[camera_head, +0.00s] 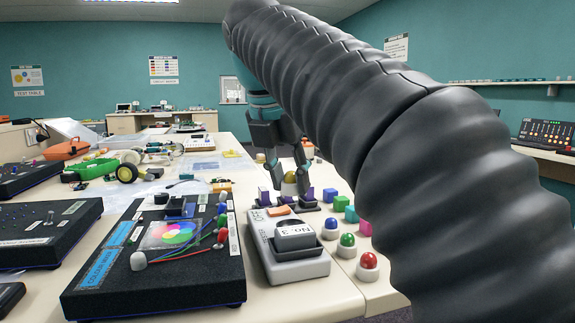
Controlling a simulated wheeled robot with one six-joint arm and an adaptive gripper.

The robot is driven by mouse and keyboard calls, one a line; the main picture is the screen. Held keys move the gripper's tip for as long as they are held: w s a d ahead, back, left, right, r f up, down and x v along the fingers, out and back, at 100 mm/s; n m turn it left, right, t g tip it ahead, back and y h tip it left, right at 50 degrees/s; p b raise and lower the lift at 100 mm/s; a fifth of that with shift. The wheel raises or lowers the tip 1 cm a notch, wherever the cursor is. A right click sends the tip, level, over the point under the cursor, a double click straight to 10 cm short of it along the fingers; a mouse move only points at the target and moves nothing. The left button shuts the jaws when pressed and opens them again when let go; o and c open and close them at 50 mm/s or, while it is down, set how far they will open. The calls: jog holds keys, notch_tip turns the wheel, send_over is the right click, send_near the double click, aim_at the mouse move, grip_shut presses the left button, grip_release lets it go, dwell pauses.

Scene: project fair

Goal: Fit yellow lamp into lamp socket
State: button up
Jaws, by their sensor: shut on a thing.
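My gripper (290,187) points down over the middle of the table. It is shut on the yellow lamp (290,177), whose yellow top shows between the fingers. The lamp's lower end is hard to make out. Black and purple parts stand at the fingertips, and I cannot tell whether the lamp touches them. I cannot pick out the lamp socket with certainty. A blue lamp (331,223), a green lamp (347,240) and a red lamp (368,261) stand in white bases to the front right of my gripper.
A grey device marked No. 3 (288,262) stands in front of my gripper. A black board with a colour wheel (150,285) lies to the left. Coloured cubes (340,203) lie to the right. My arm hides much of the right side.

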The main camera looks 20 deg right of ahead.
jog(key=shift+f+b, duration=1.25)
jog(key=shift+f, duration=1.05)
jog(key=shift+f, duration=0.65)
jog(key=o, duration=1.4)
notch_tip(320, 180, up, 3)
jog(key=p, duration=0.2)
jog(key=shift+f+p, duration=0.2)
jog(key=shift+p, duration=0.2)
jog(key=shift+r, duration=2.2)
jog(key=shift+s+d, duration=0.1)
